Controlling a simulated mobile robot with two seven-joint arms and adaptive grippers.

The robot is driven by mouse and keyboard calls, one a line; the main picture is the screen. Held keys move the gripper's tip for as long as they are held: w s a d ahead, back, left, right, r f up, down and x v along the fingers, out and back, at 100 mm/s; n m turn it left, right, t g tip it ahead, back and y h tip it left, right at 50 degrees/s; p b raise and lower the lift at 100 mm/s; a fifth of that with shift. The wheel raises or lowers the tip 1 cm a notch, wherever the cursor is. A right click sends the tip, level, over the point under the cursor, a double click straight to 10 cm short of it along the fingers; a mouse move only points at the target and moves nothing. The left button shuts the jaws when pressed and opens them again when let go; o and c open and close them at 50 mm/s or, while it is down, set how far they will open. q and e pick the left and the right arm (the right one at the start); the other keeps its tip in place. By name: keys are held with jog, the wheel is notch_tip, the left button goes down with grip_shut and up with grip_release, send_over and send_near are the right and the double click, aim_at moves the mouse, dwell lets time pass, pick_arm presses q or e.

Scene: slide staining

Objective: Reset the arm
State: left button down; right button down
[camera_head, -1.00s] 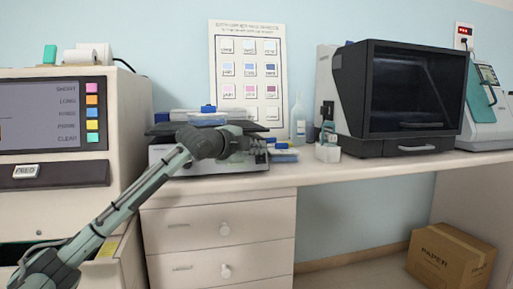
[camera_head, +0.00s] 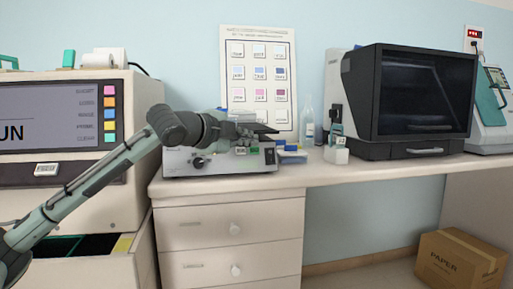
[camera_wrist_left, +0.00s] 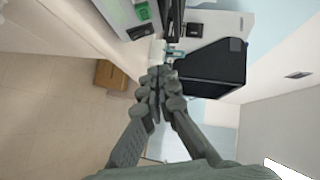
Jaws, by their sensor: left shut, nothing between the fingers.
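My left arm (camera_head: 85,188) comes in from the lower left of the head view. Its gripper (camera_head: 266,131) is shut and empty, pointing right in front of and around the top of the grey bench instrument (camera_head: 220,163). Part of the instrument's top is hidden behind the gripper. In the left wrist view the gripper's fingers (camera_wrist_left: 157,75) are together with nothing between them. My right gripper is in neither view.
The stainer (camera_head: 60,120) with a screen stands at left, an open drawer (camera_head: 85,262) below it. A white holder (camera_head: 336,155), bottles (camera_head: 308,128) and a black-fronted cabinet (camera_head: 410,95) stand right on the bench. A paper box (camera_head: 460,262) sits on the floor.

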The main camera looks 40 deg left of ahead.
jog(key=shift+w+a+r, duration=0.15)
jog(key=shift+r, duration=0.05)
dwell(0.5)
